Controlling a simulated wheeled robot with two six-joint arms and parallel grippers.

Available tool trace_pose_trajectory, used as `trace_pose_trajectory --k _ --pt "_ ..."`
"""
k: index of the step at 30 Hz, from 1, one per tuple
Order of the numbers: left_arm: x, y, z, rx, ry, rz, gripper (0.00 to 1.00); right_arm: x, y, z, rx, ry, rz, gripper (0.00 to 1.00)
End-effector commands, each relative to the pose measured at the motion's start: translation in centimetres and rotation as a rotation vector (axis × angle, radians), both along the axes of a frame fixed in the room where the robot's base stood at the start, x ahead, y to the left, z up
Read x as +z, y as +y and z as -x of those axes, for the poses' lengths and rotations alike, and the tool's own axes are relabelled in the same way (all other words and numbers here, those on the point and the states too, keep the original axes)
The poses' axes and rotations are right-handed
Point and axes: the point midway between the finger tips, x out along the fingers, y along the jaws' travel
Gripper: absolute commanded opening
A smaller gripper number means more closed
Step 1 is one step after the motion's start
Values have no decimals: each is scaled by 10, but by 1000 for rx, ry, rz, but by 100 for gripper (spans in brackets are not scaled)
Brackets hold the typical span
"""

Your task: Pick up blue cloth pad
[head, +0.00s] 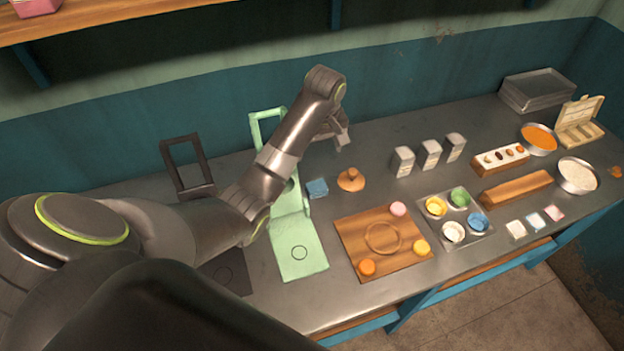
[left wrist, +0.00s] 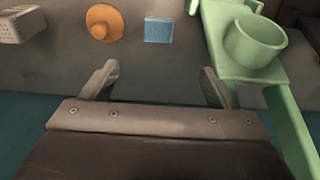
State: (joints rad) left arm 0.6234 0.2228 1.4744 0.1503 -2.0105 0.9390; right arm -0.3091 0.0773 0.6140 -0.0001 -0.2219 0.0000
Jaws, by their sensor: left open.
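The blue cloth pad (head: 317,188) is a small, flat-topped square lying on the grey counter, between the pale green stand and an orange knobbed object. In the left wrist view the pad (left wrist: 158,30) has a textured face and lies ahead of the jaws, roughly centred between them. My left gripper (head: 341,138) is over the back of the counter, behind the pad and apart from it. Its two fingers (left wrist: 160,86) are spread with nothing between them. My right gripper is not in view.
The pale green stand (head: 300,251) with a cup (left wrist: 254,41) is close beside the pad. The orange knobbed object (head: 351,180) is on its other side. A wooden board (head: 360,236) lies in front. Grey boxes (head: 403,160) stand farther right.

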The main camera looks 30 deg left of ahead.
Motion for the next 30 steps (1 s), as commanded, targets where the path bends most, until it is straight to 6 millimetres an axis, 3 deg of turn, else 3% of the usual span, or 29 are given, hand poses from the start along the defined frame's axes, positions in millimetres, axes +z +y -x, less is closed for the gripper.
trace_pose_trajectory --k 6,11,16,24,30 --pt "-14 0 -1 -1 0 0 82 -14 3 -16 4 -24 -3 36" --pt "-31 2 -2 -1 -1 -1 82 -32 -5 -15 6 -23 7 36" --pt "-64 5 -4 -1 3 0 82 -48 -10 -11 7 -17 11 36" --pt "-105 8 -8 -2 2 1 82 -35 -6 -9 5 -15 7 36" --pt "-118 9 -9 -2 2 0 82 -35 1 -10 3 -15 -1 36"
